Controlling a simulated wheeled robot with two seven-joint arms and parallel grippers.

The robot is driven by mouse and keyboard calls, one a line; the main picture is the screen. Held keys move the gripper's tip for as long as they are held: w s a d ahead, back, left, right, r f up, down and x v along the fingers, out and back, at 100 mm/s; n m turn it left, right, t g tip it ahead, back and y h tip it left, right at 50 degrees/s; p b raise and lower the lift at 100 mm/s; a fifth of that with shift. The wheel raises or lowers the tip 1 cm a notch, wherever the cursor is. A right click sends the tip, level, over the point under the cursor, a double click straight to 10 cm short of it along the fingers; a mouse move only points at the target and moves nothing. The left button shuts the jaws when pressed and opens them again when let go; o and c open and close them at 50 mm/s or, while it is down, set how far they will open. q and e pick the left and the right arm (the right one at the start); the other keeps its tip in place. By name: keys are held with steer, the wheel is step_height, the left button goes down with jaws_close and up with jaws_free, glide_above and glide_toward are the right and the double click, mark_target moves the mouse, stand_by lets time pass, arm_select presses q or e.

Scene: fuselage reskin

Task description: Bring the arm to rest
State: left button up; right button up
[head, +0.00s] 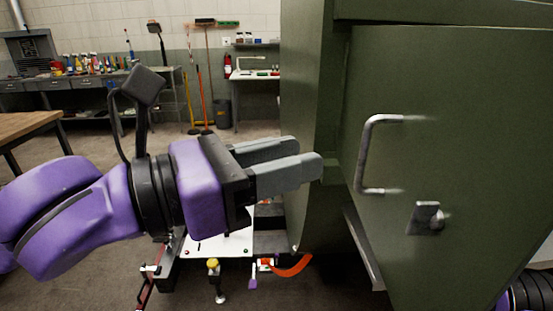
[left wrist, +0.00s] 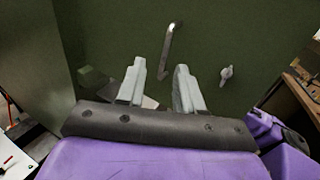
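My left gripper (head: 308,155) reaches in from the left in the head view, with its two grey fingers level and pointing right at the green cabinet (head: 310,80). In the left wrist view the fingers (left wrist: 161,68) stand apart with nothing between them, so it is open and empty. The fingertips overlap the cabinet's edge in the head view; I cannot tell whether they touch it. The metal handle (head: 368,150) on the green door (head: 470,110) is to the right of the fingertips, apart from them. My right gripper is not in view.
A latch knob (head: 428,217) sits below the handle. A white-topped cart (head: 225,245) with small tools stands below my left gripper. A wooden table (head: 25,125) is at the left, and a bench with bottles (head: 95,65) is at the back. The floor between is open.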

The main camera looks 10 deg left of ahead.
arm_select(q)
steer(key=shift+s+a, duration=0.45)
steer(key=shift+a, duration=0.05)
